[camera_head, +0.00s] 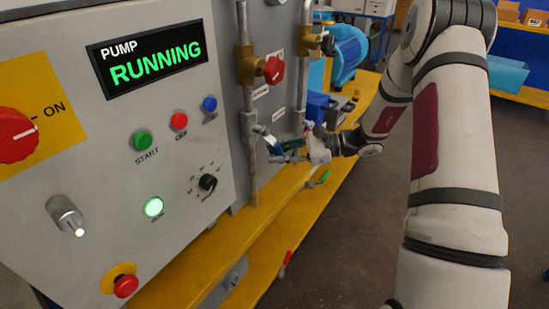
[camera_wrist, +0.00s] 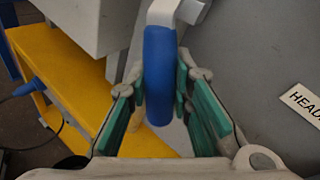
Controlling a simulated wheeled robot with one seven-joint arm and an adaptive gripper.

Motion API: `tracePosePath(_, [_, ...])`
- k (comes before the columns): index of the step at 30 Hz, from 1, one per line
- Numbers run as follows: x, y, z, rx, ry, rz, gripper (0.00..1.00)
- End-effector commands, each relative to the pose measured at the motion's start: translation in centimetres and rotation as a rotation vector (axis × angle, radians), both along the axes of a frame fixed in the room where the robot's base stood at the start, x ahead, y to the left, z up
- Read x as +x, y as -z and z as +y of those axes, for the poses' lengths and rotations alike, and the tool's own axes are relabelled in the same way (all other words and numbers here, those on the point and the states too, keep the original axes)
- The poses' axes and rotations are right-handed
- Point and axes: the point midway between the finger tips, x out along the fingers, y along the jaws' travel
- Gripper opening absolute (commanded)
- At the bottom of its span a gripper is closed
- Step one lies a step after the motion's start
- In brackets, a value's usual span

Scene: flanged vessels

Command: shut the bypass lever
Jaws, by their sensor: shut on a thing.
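A lever with a blue grip (camera_wrist: 159,75) and a pale metal arm stands between my fingers in the wrist view. My gripper (camera_wrist: 160,100) is shut on this blue grip, with green pads on both sides of it. In the head view my gripper (camera_head: 288,150) is at the lower part of the left vertical pipe (camera_head: 249,120), beside the grey cabinet. There the lever is mostly hidden by my fingers. I cannot read a bypass label in either view.
The pump panel (camera_head: 185,120) reads RUNNING, with buttons and a red switch (camera_head: 16,134). A red valve knob (camera_head: 273,70) sits above my gripper. A yellow platform (camera_head: 285,195) runs below. The floor at right is clear.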

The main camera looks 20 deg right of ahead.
Motion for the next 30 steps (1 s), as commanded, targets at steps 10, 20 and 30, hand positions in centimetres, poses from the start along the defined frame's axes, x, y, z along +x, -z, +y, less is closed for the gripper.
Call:
tracePosePath(10, [1.4, -1.6, -2.0, -0.271, 0.001, -0.196, 0.00])
tracePosePath(20, [2.5, -3.5, -3.4, -0.524, 0.001, -0.383, 0.00])
tracePosePath(30, [3.0, -5.7, -4.1, -0.764, 0.002, -0.558, 0.00])
